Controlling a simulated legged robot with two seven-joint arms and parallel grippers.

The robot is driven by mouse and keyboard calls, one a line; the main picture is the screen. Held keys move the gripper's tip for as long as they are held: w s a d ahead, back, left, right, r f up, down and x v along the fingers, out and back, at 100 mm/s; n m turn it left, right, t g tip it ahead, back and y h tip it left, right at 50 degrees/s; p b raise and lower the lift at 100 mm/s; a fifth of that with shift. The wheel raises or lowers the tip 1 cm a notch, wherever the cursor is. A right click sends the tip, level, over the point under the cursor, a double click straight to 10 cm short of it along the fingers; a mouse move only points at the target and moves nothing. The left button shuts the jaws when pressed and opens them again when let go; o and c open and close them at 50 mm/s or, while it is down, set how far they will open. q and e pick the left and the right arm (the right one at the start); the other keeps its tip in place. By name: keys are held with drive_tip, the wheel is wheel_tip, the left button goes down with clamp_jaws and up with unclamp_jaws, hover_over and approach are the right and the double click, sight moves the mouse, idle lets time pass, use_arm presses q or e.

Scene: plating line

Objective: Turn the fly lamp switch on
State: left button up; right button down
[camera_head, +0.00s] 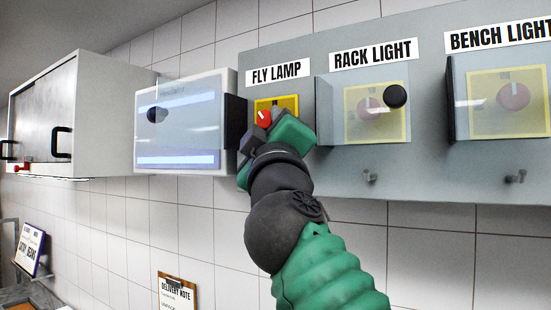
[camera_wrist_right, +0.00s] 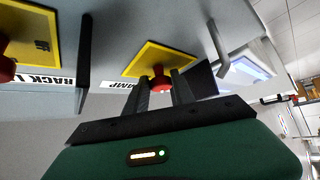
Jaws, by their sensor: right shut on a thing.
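The fly lamp switch (camera_head: 265,118) is a red knob with a white mark on a yellow plate, under the FLY LAMP label (camera_head: 277,73). My right gripper (camera_head: 268,128) is at the knob, its fingers closed around it. In the right wrist view the red knob (camera_wrist_right: 160,83) shows between the fingertips of my right gripper (camera_wrist_right: 158,92). The fingers partly hide the plate. The fly lamp (camera_head: 180,121), a pale box with two bluish bars, hangs left of the switch panel. My left gripper is not in view.
The rack light switch (camera_head: 369,107) sits right of the fly lamp switch behind a clear cover with a black knob. The bench light switch (camera_head: 513,97) is farther right, also covered. A dark upright flap (camera_head: 236,121) stands just left of my right gripper. Tiled wall lies below.

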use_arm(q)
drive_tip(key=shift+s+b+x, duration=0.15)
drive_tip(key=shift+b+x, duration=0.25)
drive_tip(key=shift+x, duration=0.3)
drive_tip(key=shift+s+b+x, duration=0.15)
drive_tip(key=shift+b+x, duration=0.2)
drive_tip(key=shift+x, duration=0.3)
use_arm(e)
drive_tip(key=shift+w+a+f+m+t+h, duration=0.15)
drive_tip(key=shift+m+t+h, duration=0.1)
drive_tip(key=shift+m+h, duration=0.8)
drive_tip(key=shift+s+a+m+t+h, duration=0.1)
drive_tip(key=shift+m+t+h, duration=0.15)
drive_tip(key=shift+m+h, duration=0.75)
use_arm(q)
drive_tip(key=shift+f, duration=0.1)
use_arm(e)
drive_tip(key=shift+m+y, duration=0.25)
drive_tip(key=c, duration=1.2)
unclamp_jaws()
drive_tip(key=shift+a, duration=0.1)
drive_tip(key=shift+o, duration=0.6)
drive_tip(key=shift+a, duration=0.15)
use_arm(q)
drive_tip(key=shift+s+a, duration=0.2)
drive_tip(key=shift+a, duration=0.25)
use_arm(e)
drive_tip(key=shift+s+a, duration=0.2)
drive_tip(key=shift+a, duration=0.1)
